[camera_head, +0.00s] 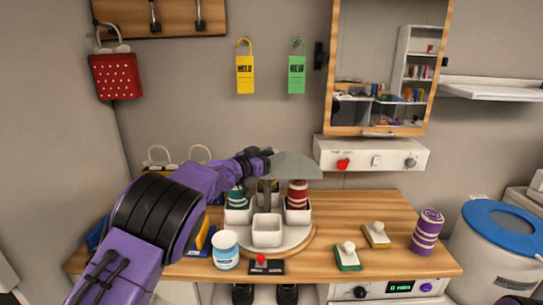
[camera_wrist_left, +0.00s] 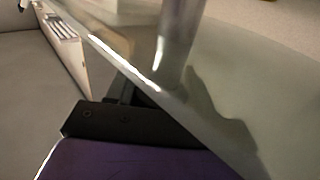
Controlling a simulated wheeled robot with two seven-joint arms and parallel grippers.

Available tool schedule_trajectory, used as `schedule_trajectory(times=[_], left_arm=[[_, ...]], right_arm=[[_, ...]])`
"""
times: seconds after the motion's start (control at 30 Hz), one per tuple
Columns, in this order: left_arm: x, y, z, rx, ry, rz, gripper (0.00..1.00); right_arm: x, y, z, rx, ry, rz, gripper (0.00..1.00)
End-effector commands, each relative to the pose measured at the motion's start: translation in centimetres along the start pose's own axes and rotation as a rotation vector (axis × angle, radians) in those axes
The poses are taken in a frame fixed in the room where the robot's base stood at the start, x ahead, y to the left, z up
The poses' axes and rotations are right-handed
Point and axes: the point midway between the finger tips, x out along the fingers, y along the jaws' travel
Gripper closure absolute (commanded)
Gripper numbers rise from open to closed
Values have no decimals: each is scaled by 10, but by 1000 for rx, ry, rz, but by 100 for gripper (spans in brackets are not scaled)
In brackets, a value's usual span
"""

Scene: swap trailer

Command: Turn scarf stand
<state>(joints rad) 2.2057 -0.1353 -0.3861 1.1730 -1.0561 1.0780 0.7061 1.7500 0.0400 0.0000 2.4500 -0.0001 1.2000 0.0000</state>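The scarf stand is a round turntable (camera_head: 287,241) on a wooden disc, with white square cups (camera_head: 267,232) around a central post and a grey half-round top plate (camera_head: 292,166). A red striped roll (camera_head: 298,194) stands in the right cup and a teal striped roll (camera_head: 236,198) in the left one. My left gripper (camera_head: 262,156) is at the left edge of the top plate. In the left wrist view, the glossy plate (camera_wrist_left: 225,70) fills much of the picture and a dark finger (camera_wrist_left: 105,122) lies against its edge. Whether the fingers grip it is unclear. My right gripper is out of view.
A mirror cabinet (camera_head: 384,65) and a white control box (camera_head: 372,154) hang behind. A blue-rimmed bin (camera_head: 502,250) stands right.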

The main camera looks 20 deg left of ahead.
Motion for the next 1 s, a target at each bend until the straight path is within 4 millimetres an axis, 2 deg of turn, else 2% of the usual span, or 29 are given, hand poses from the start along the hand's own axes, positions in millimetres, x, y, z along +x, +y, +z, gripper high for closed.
schedule_trajectory(times=[0.1,0.3,0.5,0.77,0.8,0.83,0.87,1.0], left_arm=[[0,0,-1,0,0,6,100],[0,1,-5,1,1,167,100],[-1,4,0,0,-1,268,100],[-1,5,0,0,-1,271,100],[-1,5,0,0,-1,271,39],[-1,5,0,0,-1,271,29],[-1,5,0,0,-1,271,27],[-1,5,0,0,-1,271,27]], right_arm=[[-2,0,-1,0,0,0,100],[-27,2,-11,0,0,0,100],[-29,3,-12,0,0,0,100],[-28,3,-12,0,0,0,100],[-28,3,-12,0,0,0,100],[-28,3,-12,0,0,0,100],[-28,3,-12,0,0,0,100],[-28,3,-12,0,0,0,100]])
